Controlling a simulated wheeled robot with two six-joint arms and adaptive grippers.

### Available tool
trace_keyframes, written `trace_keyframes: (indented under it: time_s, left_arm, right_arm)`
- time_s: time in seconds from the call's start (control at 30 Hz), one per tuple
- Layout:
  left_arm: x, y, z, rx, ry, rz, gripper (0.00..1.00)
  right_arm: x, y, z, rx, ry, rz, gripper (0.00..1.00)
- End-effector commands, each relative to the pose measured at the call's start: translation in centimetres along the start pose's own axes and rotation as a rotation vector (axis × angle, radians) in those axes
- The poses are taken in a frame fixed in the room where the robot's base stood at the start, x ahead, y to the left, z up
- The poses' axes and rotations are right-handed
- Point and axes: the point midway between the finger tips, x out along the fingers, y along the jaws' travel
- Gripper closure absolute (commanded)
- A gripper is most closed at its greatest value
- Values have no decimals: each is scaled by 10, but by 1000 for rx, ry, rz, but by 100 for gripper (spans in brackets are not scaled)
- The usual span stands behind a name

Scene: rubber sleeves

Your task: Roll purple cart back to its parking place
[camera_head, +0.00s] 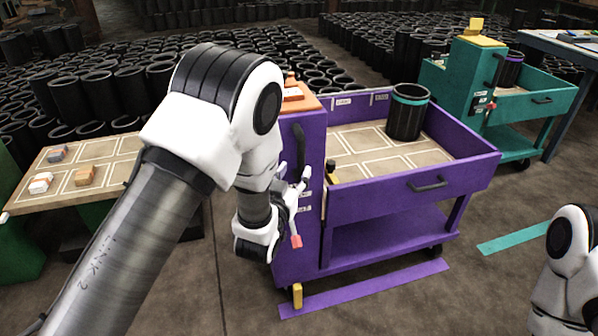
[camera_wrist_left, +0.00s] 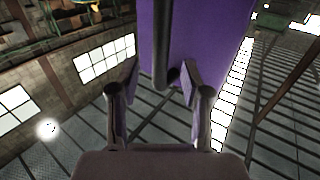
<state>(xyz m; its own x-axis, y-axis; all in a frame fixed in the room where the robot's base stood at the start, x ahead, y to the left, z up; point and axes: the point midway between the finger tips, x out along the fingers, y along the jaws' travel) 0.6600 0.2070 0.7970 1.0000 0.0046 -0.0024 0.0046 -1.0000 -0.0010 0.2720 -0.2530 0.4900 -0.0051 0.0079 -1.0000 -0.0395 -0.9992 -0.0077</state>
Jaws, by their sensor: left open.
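The purple cart (camera_head: 360,205) stands upright in the middle of the head view, with a tiled tray top and a lower shelf. A dark upright handle (camera_head: 299,150) is on its tall left end. A purple floor strip (camera_head: 365,288) runs along its near side. My left gripper (camera_head: 298,183) is open beside that end, just below the handle. In the left wrist view, the cart (camera_wrist_left: 205,40) fills the upper middle, and the handle (camera_wrist_left: 161,45) runs down between the spread fingers (camera_wrist_left: 160,82). I cannot tell whether they touch it. My right gripper is out of view.
A black bin with a teal rim (camera_head: 407,112) stands in the cart's tray. A teal cart (camera_head: 480,80) stands behind right, with a teal floor strip (camera_head: 515,237) nearer. A table (camera_head: 75,168) with small blocks is at left. Black sleeves crowd the back.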

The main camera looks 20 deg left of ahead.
Motion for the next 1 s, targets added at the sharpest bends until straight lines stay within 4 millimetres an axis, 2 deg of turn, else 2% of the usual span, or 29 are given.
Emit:
trace_keyframes:
  time_s: [0.33,0.43,0.63,0.67,0.7,0.8,1.0]
  left_arm:
    - [61,0,-1,-2,-1,-1,52]
    - [68,-1,0,-1,-3,-1,52]
    - [69,-1,0,0,-5,-1,52]
    - [69,-1,0,0,-5,-1,56]
    - [69,-1,0,0,-5,-1,70]
    - [69,-1,0,0,-5,-1,100]
    - [69,-1,0,0,-4,-1,100]
  right_arm:
    - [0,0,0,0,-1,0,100]
    - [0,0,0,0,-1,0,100]
    - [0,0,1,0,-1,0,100]
    - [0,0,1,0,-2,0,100]
    - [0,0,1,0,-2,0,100]
    - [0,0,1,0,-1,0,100]
    - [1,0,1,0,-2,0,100]
